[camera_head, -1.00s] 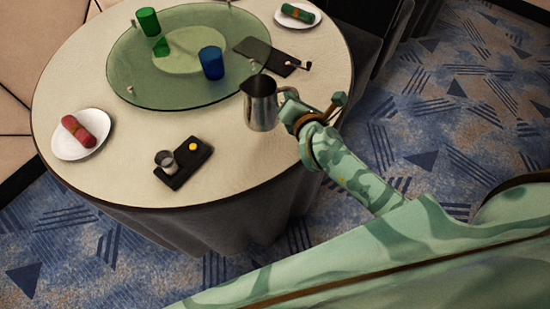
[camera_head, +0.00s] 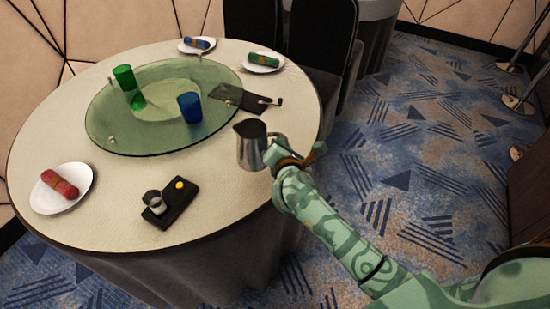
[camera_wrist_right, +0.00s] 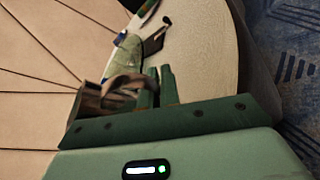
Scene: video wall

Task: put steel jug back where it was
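The steel jug (camera_head: 250,151) is upright over the right part of the round table, in front of the glass turntable. My right gripper (camera_head: 280,156) comes in from the right and is shut on the jug's handle side. In the right wrist view the jug (camera_wrist_right: 92,98) and its curved handle show beside the gripper fingers (camera_wrist_right: 158,86). The fingers partly hide the handle. I cannot tell whether the jug's base touches the cloth. My left gripper is not in view.
The glass turntable (camera_head: 110,134) carries a green glass (camera_head: 124,78) and a blue glass (camera_head: 190,107). A dark mat (camera_head: 232,97) lies behind the jug. A small black tray (camera_head: 176,209) holds a metal cup. Plates with rolled napkins stand around the rim. Chairs (camera_head: 322,35) stand behind.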

